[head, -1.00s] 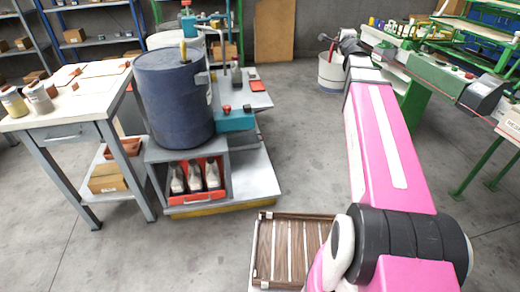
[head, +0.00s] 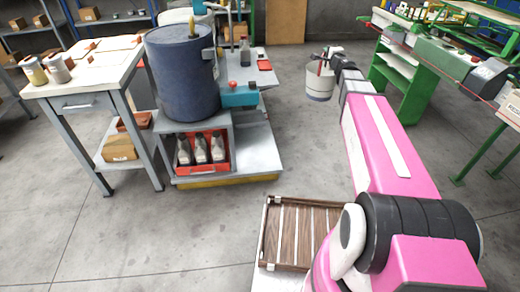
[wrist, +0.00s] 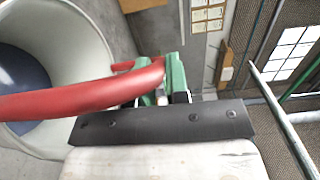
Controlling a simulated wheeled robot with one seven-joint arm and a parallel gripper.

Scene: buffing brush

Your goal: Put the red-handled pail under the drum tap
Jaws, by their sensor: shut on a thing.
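The pail (head: 319,84) is pale with a grey band near its base, right of the drum across open floor. My gripper (head: 327,58) is shut on its red handle, at the top of the pail. In the wrist view the red handle (wrist: 80,98) crosses between the green fingers (wrist: 172,75), with the pail's open mouth and wall (wrist: 98,45) at left. The blue drum (head: 182,85) stands on a grey stand left of the pail. I cannot make out its tap clearly. I cannot tell how far the pail is off the floor.
Under the drum, a red crate (head: 203,169) holds bottles. A grey platform (head: 255,150) extends right of it. A slatted wooden tray (head: 298,235) is near me. A workbench (head: 85,75) stands left, a green machine (head: 395,75) right. Floor between drum and pail is clear.

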